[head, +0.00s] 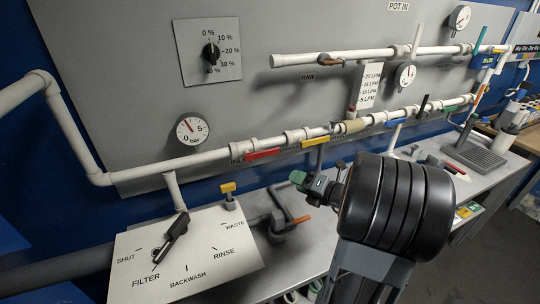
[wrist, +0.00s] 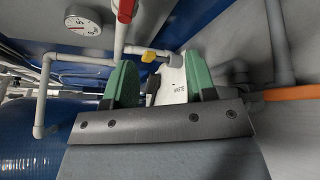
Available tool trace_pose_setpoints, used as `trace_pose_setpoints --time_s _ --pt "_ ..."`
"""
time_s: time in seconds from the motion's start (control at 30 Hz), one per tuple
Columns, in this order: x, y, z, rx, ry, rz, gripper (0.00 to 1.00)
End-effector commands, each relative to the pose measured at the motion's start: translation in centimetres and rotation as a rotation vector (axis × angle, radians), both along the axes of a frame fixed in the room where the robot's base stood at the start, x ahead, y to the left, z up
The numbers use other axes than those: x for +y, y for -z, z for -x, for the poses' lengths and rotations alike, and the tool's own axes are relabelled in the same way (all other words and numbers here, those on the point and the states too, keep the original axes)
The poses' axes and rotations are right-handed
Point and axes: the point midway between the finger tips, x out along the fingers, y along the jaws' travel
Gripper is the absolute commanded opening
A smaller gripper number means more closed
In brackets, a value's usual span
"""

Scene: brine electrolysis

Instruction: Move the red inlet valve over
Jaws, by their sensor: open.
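The red inlet valve (head: 263,154) is a flat red lever on the long white lower pipe, lying nearly in line with it, right of the round bar gauge. In the wrist view a red part (wrist: 125,9), which looks like the same lever, shows at the top edge and is cut off there. My gripper (head: 307,180) is below and to the right of the lever, apart from it. The wrist view shows my gripper (wrist: 160,84) with its two green fingers spread and nothing held between them.
A yellow lever (head: 313,142) sits just right of the red one. A bar gauge (head: 192,129) is to the left. Below stand a yellow-topped fitting (head: 229,190), an orange-handled valve (head: 298,220) and a white selector plate (head: 183,256) with a black lever. Free space lies before the lower pipe.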

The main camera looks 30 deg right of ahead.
Motion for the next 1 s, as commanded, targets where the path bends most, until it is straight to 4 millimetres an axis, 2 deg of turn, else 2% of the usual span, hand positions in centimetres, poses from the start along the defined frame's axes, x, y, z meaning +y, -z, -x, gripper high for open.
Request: trace_pose_setpoints --time_s 0.1,0.3,0.43,0.57,1.0 --pt "-1.1 -2.0 -0.7 -0.004 0.091 -0.259 0.51" --pt "-1.4 -3.0 -0.9 0.03 0.121 -0.487 0.51" --pt "-1.1 -3.0 -1.5 0.049 0.119 -0.531 0.51" --pt "-0.5 -2.9 -3.2 0.052 0.118 -0.535 0.51" --pt "2.2 -2.9 -10.9 0.053 0.117 -0.532 0.51"
